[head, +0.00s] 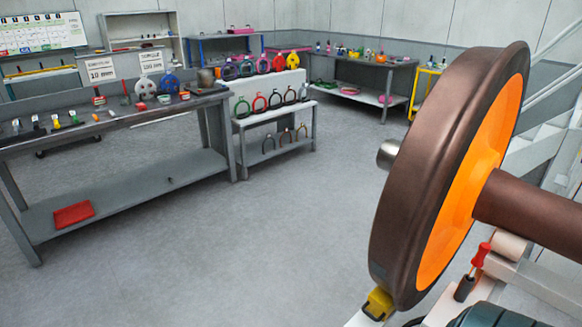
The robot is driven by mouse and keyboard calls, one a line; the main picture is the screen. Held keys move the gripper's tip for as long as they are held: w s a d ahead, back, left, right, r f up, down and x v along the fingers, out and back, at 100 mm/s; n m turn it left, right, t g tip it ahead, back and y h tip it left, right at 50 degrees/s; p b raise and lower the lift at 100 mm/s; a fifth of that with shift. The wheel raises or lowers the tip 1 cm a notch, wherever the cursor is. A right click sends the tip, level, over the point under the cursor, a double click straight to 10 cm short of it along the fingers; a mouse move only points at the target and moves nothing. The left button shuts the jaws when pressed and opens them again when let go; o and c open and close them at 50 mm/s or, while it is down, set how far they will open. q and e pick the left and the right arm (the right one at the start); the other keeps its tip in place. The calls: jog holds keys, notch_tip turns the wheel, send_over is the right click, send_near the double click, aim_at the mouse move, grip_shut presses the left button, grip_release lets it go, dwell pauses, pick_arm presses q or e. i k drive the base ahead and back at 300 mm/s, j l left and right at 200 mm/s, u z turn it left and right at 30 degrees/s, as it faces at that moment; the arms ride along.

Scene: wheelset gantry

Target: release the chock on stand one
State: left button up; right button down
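A large brown wheel (408,190) with an orange inner face (470,185) stands at the right, on a brown axle (530,210). A yellow block (378,304), possibly a chock, sits against the bottom of its rim. A red-handled lever (481,255) with a dark lower end stands to the right of the wheel's lower part, beside a pale stand part (510,247). No stand number is readable, so I cannot tell which stand this is. The lower part of the stand is cut off by the frame. Neither gripper is in view.
A grey workbench (105,123) with small tools and a red tray (74,214) on its lower shelf stands at the left. A rack (272,122) with coloured rings stands behind. Another bench (370,70) is at the back. Pale stairs (545,135) rise at right. The middle floor is clear.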

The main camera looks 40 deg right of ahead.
aim_at(380, 303)
jog(key=i+z, duration=0.5)
jog(key=i+j+z, duration=0.15)
jog(key=z, duration=0.35)
jog(key=i+j+z, duration=0.35)
jog(key=z, duration=0.15)
jog(key=i+j+z, duration=0.15)
jog(key=z, duration=0.25)
jog(key=i+j+z, duration=0.25)
jog(key=z, duration=0.2)
jog(key=i+j+z, duration=0.25)
jog(key=z, duration=0.15)
jog(key=i+j+z, duration=0.1)
jog(key=j+z, duration=0.35)
jog(key=i+j+z, duration=0.1)
jog(key=j+z, duration=0.3)
jog(key=l, duration=0.1)
